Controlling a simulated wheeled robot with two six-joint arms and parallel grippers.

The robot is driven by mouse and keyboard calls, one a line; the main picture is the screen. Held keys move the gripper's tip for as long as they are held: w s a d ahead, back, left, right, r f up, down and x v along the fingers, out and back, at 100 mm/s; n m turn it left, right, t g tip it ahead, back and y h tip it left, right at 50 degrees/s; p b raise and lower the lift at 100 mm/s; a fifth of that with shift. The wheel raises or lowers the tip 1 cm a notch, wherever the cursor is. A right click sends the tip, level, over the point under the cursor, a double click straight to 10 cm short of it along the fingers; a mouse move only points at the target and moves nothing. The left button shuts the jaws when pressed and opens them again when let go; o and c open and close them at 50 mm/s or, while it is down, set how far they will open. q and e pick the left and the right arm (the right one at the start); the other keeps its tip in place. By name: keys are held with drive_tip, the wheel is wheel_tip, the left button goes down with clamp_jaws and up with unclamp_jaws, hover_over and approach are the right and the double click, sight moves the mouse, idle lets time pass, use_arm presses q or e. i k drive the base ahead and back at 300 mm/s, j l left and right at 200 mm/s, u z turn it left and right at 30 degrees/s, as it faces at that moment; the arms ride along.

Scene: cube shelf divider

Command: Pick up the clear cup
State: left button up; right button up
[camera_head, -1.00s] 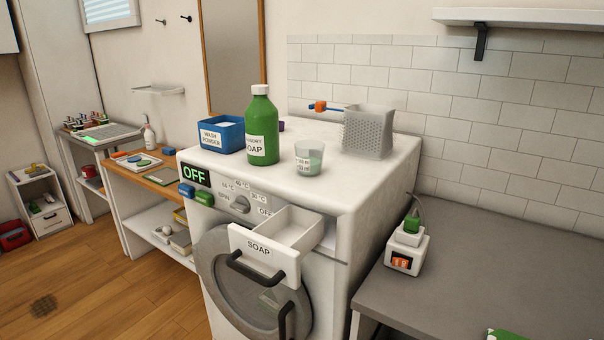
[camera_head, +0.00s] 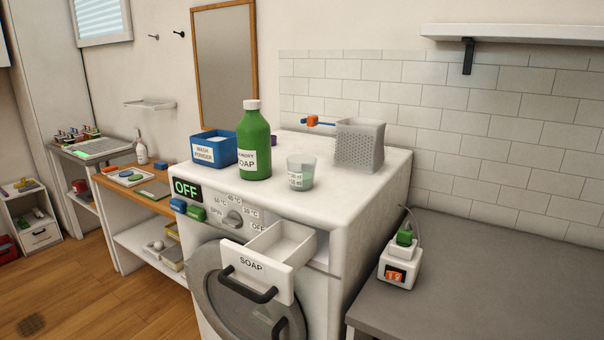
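The clear cup (camera_head: 301,173) stands upright on top of the white washing machine (camera_head: 355,203), right of the green soap bottle (camera_head: 254,146). It has small markings on its side and looks partly filled with something greenish, or shows the green bottle through it. Neither of my grippers shows in the head view.
A blue wash powder box (camera_head: 214,149) stands left of the bottle, and a grey perforated basket (camera_head: 360,146) stands behind and right of the cup. The soap drawer (camera_head: 258,270) sticks out at the front. A grey counter (camera_head: 480,275) lies to the right.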

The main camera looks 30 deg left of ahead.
sight(301, 168)
drive_tip(key=i+j, duration=0.1)
drive_tip(key=j, duration=0.3)
drive_tip(key=i+j+z, duration=0.1)
drive_tip(key=j, duration=0.3)
drive_tip(key=i+j, duration=0.1)
drive_tip(key=j, duration=0.3)
